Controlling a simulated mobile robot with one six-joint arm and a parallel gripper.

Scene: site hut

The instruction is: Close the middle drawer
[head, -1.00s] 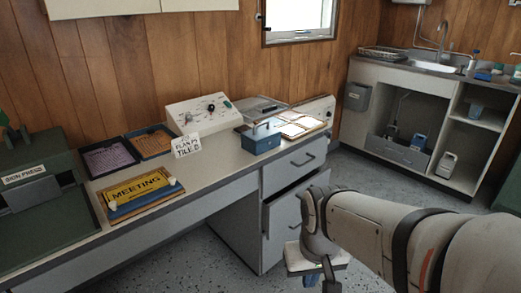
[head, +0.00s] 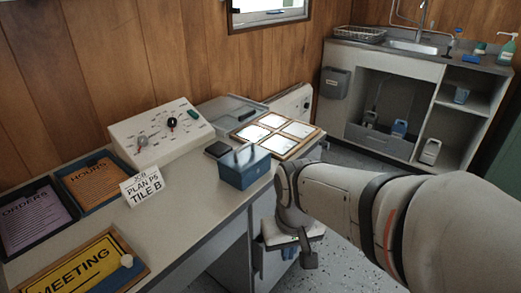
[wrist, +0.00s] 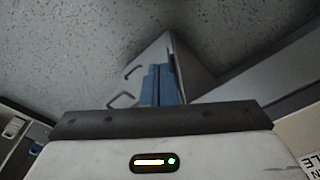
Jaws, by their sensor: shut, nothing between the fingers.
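The desk's drawer cabinet (head: 262,262) stands below the desktop in the head view, mostly hidden behind my arm and gripper. My gripper (head: 308,260) is shut and empty, low beside the drawer fronts; whether it touches them I cannot tell. In the wrist view, a grey drawer front with handles (wrist: 133,71) shows beyond my gripper's housing. How far the middle drawer stands out is hard to judge.
The desktop holds a blue box (head: 244,167), a tile tray (head: 278,137), a plan sign (head: 142,187), a control panel (head: 160,130) and a MEETING board (head: 88,268). A sink counter (head: 400,66) stands at the back right. Some speckled floor (head: 335,250) is clear.

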